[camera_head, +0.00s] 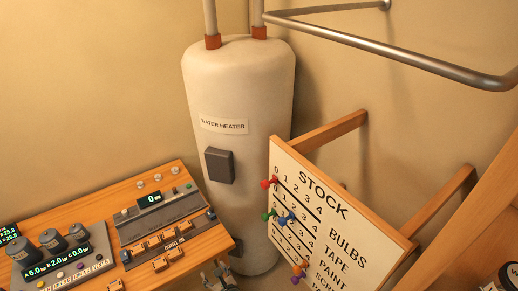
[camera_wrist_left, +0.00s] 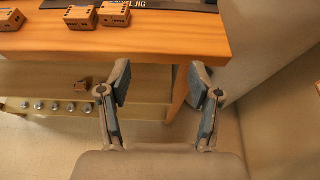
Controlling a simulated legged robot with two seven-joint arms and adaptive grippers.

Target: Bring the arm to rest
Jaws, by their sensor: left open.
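My left gripper (camera_head: 222,273) shows at the bottom edge of the head view, in front of the foot of the water heater and just right of the wooden bench (camera_head: 208,247). In the left wrist view its two fingers (camera_wrist_left: 158,84) are spread apart with nothing between them. The fingertips show against the bench's front edge (camera_wrist_left: 145,45) and the darker space below it; the exact gap to the bench cannot be told. My right gripper is in neither view.
The dowel jig (camera_head: 165,223) and several wooden blocks (camera_wrist_left: 115,13) are on the bench. A lower shelf (camera_wrist_left: 50,85) holds a small block (camera_wrist_left: 83,84). The water heater (camera_head: 240,90) stands behind. A STOCK board (camera_head: 325,205) with coloured pegs is at the right.

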